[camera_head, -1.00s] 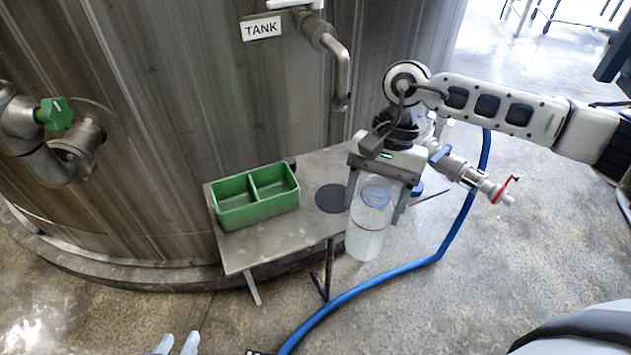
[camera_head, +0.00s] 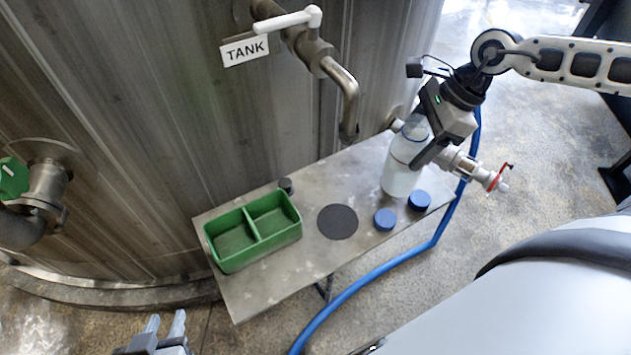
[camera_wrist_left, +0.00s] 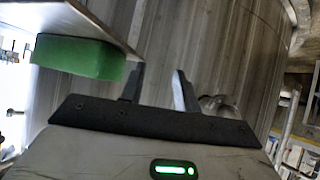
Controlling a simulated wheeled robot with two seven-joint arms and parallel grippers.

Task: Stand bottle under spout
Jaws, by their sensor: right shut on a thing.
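The clear bottle (camera_head: 398,180) with a pale lower part is upright over the right part of the table. I cannot tell whether its base touches the tabletop. My right gripper (camera_head: 418,148) is shut on the bottle's upper part and partly hides it. The curved metal spout (camera_head: 349,100) comes out of the tank under a white lever and points down, left of the bottle. A black round pad (camera_head: 337,221) lies on the table below the spout, apart from the bottle. My left gripper (camera_head: 166,328) is open and empty at the bottom left; its parted fingers show in the left wrist view (camera_wrist_left: 157,88).
The metal table (camera_head: 275,285) holds a green two-part tray (camera_head: 238,262), a small dark cap (camera_head: 286,185) and two blue caps, one (camera_head: 385,219) nearer the pad and one (camera_head: 419,201) further right.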

